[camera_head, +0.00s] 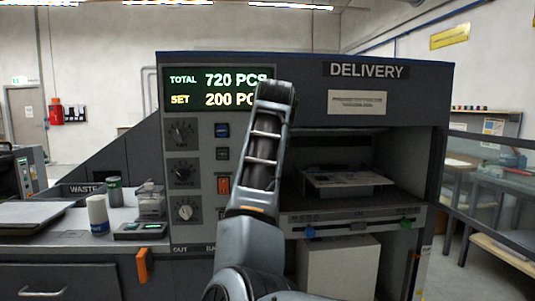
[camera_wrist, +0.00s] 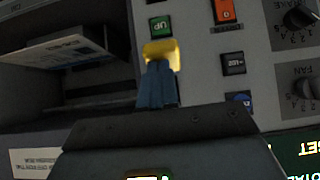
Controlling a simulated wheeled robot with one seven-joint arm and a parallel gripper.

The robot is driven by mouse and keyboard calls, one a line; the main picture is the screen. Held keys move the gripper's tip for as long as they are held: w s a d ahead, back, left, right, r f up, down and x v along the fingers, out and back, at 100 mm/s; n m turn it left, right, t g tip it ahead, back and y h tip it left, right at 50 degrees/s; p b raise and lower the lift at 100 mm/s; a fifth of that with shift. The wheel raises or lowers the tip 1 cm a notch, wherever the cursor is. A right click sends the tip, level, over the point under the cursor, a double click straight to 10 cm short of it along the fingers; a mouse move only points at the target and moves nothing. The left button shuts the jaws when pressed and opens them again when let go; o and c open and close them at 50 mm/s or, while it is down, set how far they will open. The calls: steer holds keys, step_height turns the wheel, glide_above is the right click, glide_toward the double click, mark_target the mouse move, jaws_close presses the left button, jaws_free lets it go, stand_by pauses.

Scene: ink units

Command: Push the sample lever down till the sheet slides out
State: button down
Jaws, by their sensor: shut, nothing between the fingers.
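No part is legibly marked as the sample lever. A blue knob (camera_head: 310,231) and a green knob (camera_head: 406,223) sit on the rail below the sheets. An orange handle (camera_head: 143,265) hangs left of the panel's lower edge.
The dark delivery unit (camera_head: 300,66) carries a display (camera_head: 216,89) reading TOTAL 720 and SET 200. Dials and buttons line the panel's left side. A glass guard (camera_head: 490,185) is at right.

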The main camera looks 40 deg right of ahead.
steer(key=shift+f+t+b, duration=0.35)
steer(key=shift+f+t, duration=0.05)
steer(key=shift+f, duration=0.05)
steer(key=shift+d, duration=0.1)
